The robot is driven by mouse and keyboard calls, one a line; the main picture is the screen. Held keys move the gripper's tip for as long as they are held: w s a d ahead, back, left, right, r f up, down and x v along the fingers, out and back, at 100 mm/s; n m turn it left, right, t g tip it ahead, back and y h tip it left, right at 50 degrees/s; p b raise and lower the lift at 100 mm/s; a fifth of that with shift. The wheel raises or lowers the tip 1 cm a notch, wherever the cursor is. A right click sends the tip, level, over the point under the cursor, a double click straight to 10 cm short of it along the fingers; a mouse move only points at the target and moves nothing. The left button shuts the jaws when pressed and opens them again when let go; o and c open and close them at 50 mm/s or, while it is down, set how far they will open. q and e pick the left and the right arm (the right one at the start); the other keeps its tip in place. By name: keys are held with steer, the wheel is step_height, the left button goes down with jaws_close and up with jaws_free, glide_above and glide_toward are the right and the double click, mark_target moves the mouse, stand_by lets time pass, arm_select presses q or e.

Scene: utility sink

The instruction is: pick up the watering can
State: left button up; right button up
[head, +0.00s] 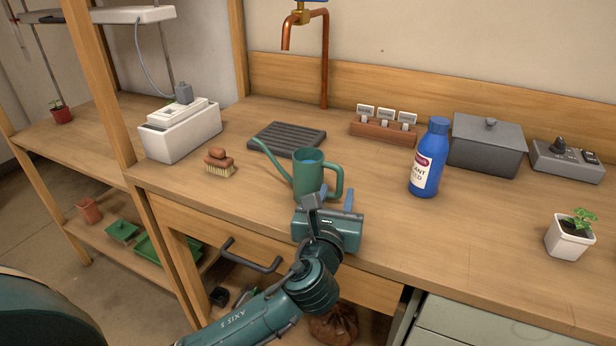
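The green watering can (308,172) stands upright on the wooden bench near its front edge. Its spout points to the left and its handle is on the right. My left gripper (329,195) is just in front of the can, at the bench's front edge, with its two fingers apart and pointing at the can. It overlaps the can's lower part in the picture, so I cannot tell whether a finger touches it. Nothing shows between the fingers except the can behind. My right gripper is not in view.
A blue plant feed bottle (429,158) stands right of the can. A grey box (487,146), a control box (566,160) and a potted seedling (570,236) are at right. A drawer handle (250,256) sticks out below.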

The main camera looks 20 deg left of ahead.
mark_target(339, 188)
arm_select(q)
steer(key=w, duration=0.4)
steer(key=shift+w+a+f, duration=0.1)
steer(key=shift+a+f, duration=0.1)
steer(key=shift+a, duration=0.05)
steer(key=shift+c, duration=0.4)
jaws_close()
steer(key=shift+r, duration=0.1)
